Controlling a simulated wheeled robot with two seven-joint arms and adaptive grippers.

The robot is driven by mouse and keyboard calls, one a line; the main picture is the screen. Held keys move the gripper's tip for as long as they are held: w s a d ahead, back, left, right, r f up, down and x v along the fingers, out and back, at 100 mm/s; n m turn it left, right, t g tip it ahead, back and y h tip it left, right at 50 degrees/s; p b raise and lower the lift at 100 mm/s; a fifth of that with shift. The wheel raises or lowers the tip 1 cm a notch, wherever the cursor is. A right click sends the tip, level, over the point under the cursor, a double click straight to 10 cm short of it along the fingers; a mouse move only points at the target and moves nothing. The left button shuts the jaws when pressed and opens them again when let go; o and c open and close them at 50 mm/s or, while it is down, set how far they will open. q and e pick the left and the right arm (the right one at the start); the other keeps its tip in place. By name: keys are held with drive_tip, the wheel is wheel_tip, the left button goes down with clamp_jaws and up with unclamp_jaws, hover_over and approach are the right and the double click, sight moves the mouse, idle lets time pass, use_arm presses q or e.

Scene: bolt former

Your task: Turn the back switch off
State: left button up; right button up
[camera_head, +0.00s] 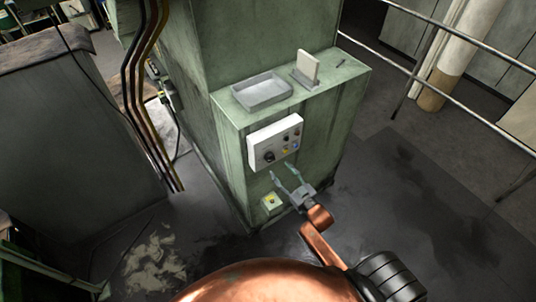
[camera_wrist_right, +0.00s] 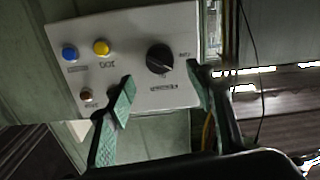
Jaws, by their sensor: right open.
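A white control panel (camera_head: 262,144) is mounted on the side of the green machine cabinet. It bears a black rotary switch (camera_head: 268,157) at its lower left in the head view, and small buttons at its right. In the right wrist view the black rotary switch (camera_wrist_right: 159,58) is large and clear, with blue (camera_wrist_right: 69,53) and yellow (camera_wrist_right: 101,47) buttons to its left and a reddish-brown one (camera_wrist_right: 86,95) lower. My right gripper (camera_head: 284,172) is open and empty, just below the panel. In the wrist view its fingertips (camera_wrist_right: 160,79) appear on either side of the switch; contact cannot be told. My left gripper is out of view.
A grey tray (camera_head: 262,92) and an upright pale plate (camera_head: 306,68) stand on the cabinet ledge. Cables hang at left, railings (camera_head: 440,70) run at right. The floor at right is clear.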

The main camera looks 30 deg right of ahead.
sight(272, 160)
drive_tip(key=w+b, duration=0.1)
drive_tip(key=w, duration=0.1)
drive_tip(key=w+b, duration=0.1)
drive_tip(key=w, duration=0.2)
drive_tip(key=w+b, duration=0.1)
drive_tip(key=w, duration=0.2)
drive_tip(key=shift+a+f+b, duration=0.25)
drive_tip(key=shift+a+b, duration=0.05)
drive_tip(key=shift+a, duration=0.05)
drive_tip(key=shift+s+r+m+p, duration=0.1)
drive_tip(key=shift+s+m+p, duration=0.1)
drive_tip(key=shift+m, duration=0.35)
drive_tip(key=shift+s+m+p, duration=0.1)
drive_tip(key=shift+m+p, duration=0.1)
drive_tip(key=shift+m, duration=0.35)
drive_tip(key=shift+r+m+p, duration=0.2)
drive_tip(key=shift+m+p, duration=0.15)
drive_tip(key=shift+m, duration=0.75)
drive_tip(key=shift+s+r+m+p, duration=0.1)
drive_tip(key=shift+r+m+p, duration=0.05)
drive_tip(key=shift+m+p, duration=0.45)
drive_tip(key=shift+m, duration=0.5)
drive_tip(key=shift+f+m, duration=0.25)
drive_tip(key=shift+m, duration=0.25)
drive_tip(key=shift+c, duration=0.2)
